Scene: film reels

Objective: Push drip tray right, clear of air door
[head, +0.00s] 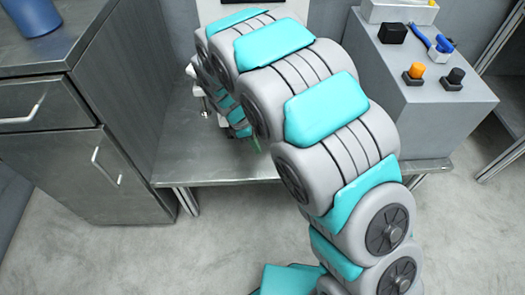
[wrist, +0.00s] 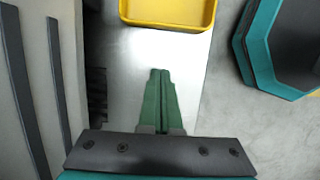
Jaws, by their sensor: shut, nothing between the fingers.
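The yellow drip tray (wrist: 166,25) is at the top of the wrist view, partly cut off by the frame edge. It lies on a bare metal surface. My gripper (wrist: 160,72) has its two green fingers together and empty, pointing at the tray's near side with a gap of bare metal between. At the left of the wrist view is a dark ribbed part (wrist: 97,95) beside a grey body; I cannot tell if it is the air door. In the head view my arm hides the tray, and only a bit of green shows by the wrist.
In the head view, a metal bench (head: 230,170) lies under my arm. A drawer cabinet (head: 60,130) stands at the left, with a blue container (head: 32,16) on top.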

